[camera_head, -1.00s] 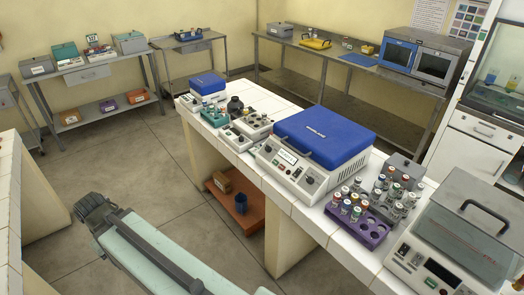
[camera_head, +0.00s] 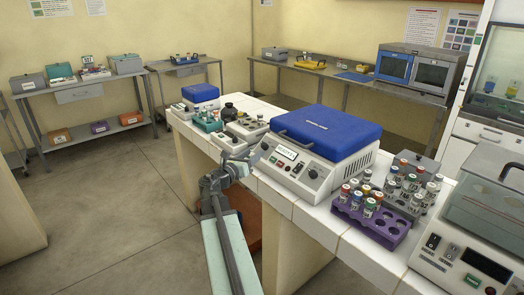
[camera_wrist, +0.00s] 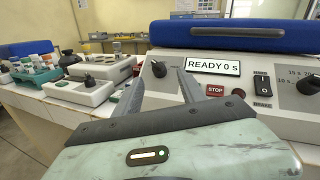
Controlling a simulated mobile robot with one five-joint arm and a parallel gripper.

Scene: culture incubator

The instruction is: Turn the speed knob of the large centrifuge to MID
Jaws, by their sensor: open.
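The large centrifuge has a shut blue lid (camera_head: 325,132) and a white front panel in the head view. In the wrist view its display (camera_wrist: 212,66) reads "READY 0 s". A black knob (camera_wrist: 158,69) sits left of the display; its label and setting are not legible. A second black knob (camera_wrist: 309,84), with seconds marks beside it, is at the right edge. My gripper (camera_wrist: 160,80) is open and empty. Its fingers point toward the panel, and the left knob shows between the fingertips, apparently beyond them. My gripper (camera_head: 238,168) is in front of the centrifuge's left end in the head view.
A red STOP button (camera_wrist: 215,90) and a black rocker switch (camera_wrist: 262,84) are right of the fingers. Small devices with knobs (camera_head: 247,128) stand left of the centrifuge. A purple tube rack (camera_head: 370,226) stands to its right. The floor left of the bench is clear.

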